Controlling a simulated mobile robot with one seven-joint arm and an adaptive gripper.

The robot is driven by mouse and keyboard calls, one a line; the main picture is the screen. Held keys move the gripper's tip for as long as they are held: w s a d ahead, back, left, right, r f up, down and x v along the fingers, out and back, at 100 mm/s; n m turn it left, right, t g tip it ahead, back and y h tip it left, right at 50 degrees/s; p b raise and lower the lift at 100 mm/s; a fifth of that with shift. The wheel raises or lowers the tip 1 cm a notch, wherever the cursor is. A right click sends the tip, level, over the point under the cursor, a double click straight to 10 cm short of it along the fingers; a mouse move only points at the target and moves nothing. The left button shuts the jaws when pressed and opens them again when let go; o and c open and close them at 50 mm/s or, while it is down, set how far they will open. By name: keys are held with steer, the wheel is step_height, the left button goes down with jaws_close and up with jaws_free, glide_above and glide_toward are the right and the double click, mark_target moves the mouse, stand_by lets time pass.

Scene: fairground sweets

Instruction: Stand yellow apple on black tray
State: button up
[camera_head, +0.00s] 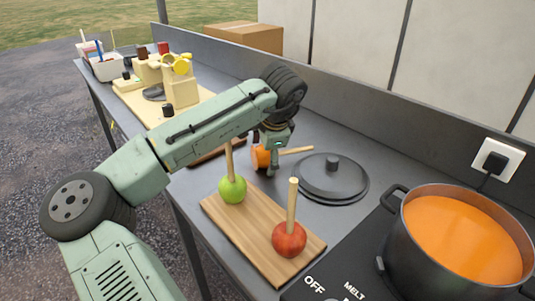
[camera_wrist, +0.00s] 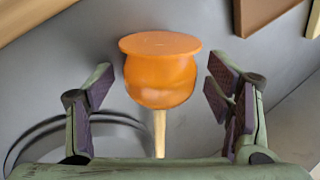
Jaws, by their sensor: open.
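No clearly yellow apple shows. An orange-coated apple (camera_head: 262,157) lies on its side on the grey counter, its stick pointing right. In the wrist view the orange apple (camera_wrist: 160,75) has a flat disc of coating on its far end, and its stick points toward me. My gripper (camera_head: 272,160) is open over it; in the wrist view my gripper's fingers (camera_wrist: 160,105) stand either side of the apple, with gaps on both sides. I cannot make out a black tray; a brown tray or board edge (camera_head: 205,157) is mostly hidden behind my arm.
A wooden board (camera_head: 255,228) holds an upright green apple (camera_head: 232,190) and a red apple (camera_head: 289,239). A black lid (camera_head: 331,178) lies right of the orange apple. A pot of orange liquid (camera_head: 462,240) stands on the hob. Beige equipment (camera_head: 180,88) and a white container (camera_head: 108,68) stand farther back.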

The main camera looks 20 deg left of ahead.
steer(key=shift+c, duration=0.4)
steer(key=c, duration=1.3)
